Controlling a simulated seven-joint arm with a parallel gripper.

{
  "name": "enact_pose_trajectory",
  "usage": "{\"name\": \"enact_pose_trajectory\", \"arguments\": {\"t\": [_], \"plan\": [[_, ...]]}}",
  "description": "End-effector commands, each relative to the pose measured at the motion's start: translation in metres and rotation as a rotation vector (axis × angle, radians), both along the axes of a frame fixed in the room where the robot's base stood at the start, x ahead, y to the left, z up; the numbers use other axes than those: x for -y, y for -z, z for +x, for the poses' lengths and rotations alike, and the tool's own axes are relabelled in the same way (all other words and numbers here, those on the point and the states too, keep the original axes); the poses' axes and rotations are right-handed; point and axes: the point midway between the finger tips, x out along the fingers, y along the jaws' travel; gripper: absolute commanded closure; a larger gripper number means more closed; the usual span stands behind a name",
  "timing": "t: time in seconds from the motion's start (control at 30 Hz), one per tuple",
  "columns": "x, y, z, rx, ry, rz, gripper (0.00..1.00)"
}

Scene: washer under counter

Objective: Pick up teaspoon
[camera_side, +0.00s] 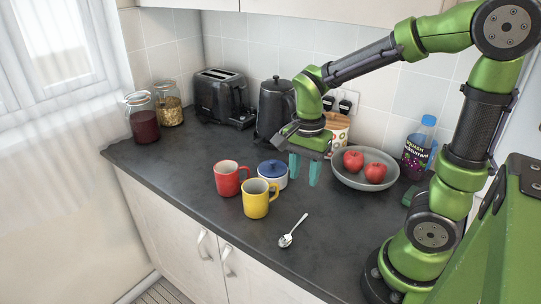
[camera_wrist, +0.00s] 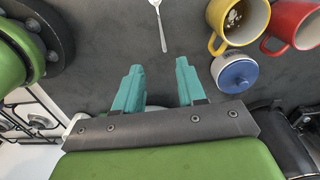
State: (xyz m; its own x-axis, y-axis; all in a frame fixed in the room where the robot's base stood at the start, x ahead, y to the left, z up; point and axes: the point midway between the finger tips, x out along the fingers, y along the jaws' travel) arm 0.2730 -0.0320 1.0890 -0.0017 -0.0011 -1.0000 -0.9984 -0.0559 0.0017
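The teaspoon (camera_side: 292,232) is silver and lies flat on the dark counter, in front of the yellow mug and to its right in the side view. In the wrist view the teaspoon (camera_wrist: 160,22) is at the top centre, beyond my fingertips and apart from them. My gripper (camera_side: 304,182) hangs above the counter behind the spoon, near the blue-lidded pot, pointing down. Its two teal fingers are apart with nothing between them, as the wrist view of my gripper (camera_wrist: 159,70) also shows.
A yellow mug (camera_side: 256,203), a red mug (camera_side: 227,180) and a blue-lidded pot (camera_side: 272,174) stand left of my gripper. A bowl (camera_side: 346,180) of red apples and a squash bottle (camera_side: 419,150) stand right. A kettle, toaster and jars are at the back. Counter around the spoon is clear.

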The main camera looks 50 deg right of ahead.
Motion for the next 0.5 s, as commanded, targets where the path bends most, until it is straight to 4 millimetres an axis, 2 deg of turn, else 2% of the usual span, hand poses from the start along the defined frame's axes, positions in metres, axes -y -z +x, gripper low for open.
{"name": "enact_pose_trajectory", "arguments": {"t": [0.1, 0.3, 0.5], "plan": [[-0.001, 0.028, -0.001, -0.008, -0.002, 0.001, 0.6], [-0.001, 0.07, -0.002, -0.007, -0.002, 0.001, 0.6], [-0.001, 0.092, -0.001, -0.001, -0.003, 0.001, 0.6]]}}
